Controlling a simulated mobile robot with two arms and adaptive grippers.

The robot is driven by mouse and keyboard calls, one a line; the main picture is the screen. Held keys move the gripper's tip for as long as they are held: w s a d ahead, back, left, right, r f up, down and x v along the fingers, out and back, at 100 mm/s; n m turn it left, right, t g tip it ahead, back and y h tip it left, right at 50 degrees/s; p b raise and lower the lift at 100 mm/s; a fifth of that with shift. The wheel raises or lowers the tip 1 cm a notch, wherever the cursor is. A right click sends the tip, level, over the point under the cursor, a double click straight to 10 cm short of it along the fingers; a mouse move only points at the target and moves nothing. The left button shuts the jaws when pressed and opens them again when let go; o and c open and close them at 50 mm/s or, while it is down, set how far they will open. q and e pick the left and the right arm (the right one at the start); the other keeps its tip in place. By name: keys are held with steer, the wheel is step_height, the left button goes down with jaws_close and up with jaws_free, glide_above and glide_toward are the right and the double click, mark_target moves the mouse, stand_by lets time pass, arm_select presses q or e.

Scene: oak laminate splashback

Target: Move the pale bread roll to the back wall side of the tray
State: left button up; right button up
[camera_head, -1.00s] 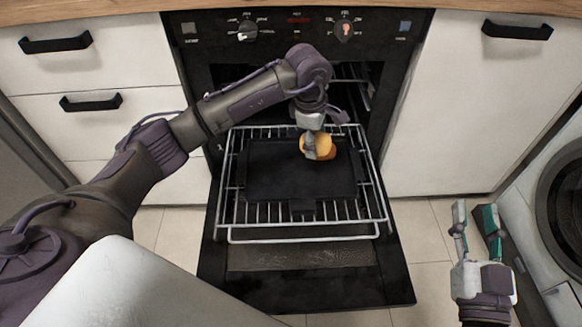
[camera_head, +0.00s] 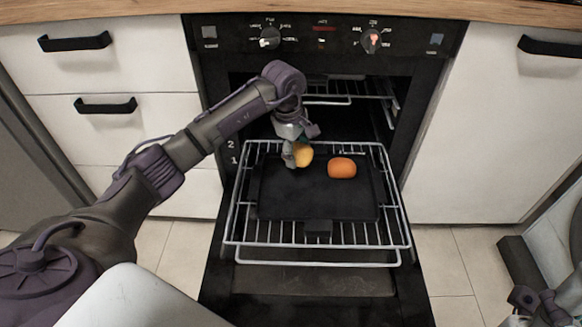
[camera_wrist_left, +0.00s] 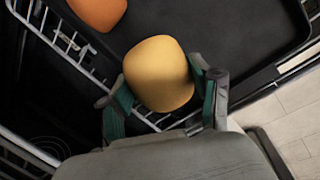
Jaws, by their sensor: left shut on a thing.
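The pale bread roll (camera_head: 304,156), a smooth yellow-tan lump, is between the fingers of my left gripper (camera_head: 296,155), over the back part of the black tray (camera_head: 285,203). In the left wrist view the roll (camera_wrist_left: 158,74) sits between both teal-padded fingers (camera_wrist_left: 165,92), which are shut on it. Whether it touches the tray is unclear. An orange roll (camera_head: 342,167) lies on the tray to its right; it also shows in the left wrist view (camera_wrist_left: 98,12). My right gripper (camera_head: 538,303) is partly cut off at the bottom right, its fingers unclear.
The tray lies on a wire rack (camera_head: 398,222) pulled out over the open oven door (camera_head: 315,280). The oven cavity opens behind it. White cabinets (camera_head: 475,130) stand on both sides. The front part of the tray is clear.

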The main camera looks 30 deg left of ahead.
mark_target(290, 171)
arm_select(q)
steer(key=shift+w+a+f+b, duration=0.1)
steer(key=shift+a+f+b, duration=0.25)
steer(key=shift+a+f, duration=0.65)
steer(key=shift+a+f+b, duration=0.1)
steer(key=shift+f+b, duration=0.7)
steer(key=shift+f, duration=0.9)
steer(key=shift+f, duration=0.15)
steer(key=o, duration=1.1)
